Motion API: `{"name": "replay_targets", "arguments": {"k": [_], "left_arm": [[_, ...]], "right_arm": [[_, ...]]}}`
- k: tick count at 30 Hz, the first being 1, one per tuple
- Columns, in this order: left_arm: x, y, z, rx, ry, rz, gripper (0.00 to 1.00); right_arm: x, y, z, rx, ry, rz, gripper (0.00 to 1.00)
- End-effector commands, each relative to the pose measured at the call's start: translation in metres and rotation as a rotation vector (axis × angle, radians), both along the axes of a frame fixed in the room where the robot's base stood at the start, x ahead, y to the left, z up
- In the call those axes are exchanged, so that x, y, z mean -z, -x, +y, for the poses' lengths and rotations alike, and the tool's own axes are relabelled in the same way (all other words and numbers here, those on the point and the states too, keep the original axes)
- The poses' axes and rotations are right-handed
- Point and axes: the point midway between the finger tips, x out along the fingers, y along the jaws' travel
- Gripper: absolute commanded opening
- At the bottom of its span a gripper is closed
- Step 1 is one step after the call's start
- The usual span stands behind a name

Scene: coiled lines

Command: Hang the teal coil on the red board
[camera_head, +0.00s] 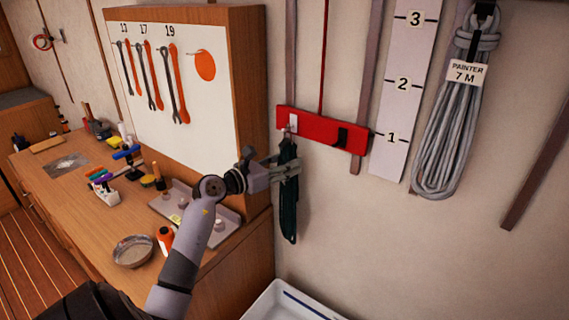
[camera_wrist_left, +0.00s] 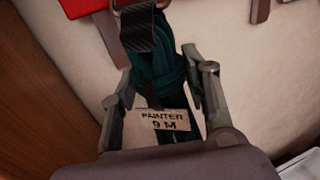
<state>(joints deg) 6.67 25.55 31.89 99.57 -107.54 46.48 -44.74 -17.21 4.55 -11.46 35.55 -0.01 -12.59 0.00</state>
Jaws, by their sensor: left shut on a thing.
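The dark teal coil (camera_head: 288,215) hangs upright against the pale wall, just below the left end of the red board (camera_head: 325,131). My left gripper (camera_head: 289,168) is shut on the coil's upper part. In the left wrist view the coil (camera_wrist_left: 155,68) sits between the fingers of my left gripper (camera_wrist_left: 162,80), with a tag (camera_wrist_left: 166,119) reading "PAINTER 9 M". A black strap (camera_wrist_left: 140,28) tops the coil and reaches the red board's edge (camera_wrist_left: 85,7). I cannot tell whether the strap's top is on the board's left hook. My right gripper is not in view.
A grey coil (camera_head: 452,125) tagged "PAINTER 7 M" hangs right of a numbered white scale (camera_head: 400,90). A dark hook (camera_head: 342,137) is on the board's right part. A wooden bench (camera_head: 110,215) and tool panel (camera_head: 190,75) stand left. A white tray (camera_head: 285,302) lies below.

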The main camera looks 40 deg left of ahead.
Motion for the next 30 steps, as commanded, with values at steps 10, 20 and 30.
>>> {"name": "replay_targets", "arguments": {"k": [10,20,30], "left_arm": [[-0.0022,0.0001,0.0003,-0.001,0.000,-0.004,0.47],[-0.0007,0.0001,0.0001,0.000,-0.001,-0.001,0.66],[0.0011,0.0052,0.0009,0.000,0.000,0.002,0.66]], "right_arm": [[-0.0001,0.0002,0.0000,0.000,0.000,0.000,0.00],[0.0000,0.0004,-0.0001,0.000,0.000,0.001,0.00],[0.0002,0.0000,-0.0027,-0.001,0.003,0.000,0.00]]}}
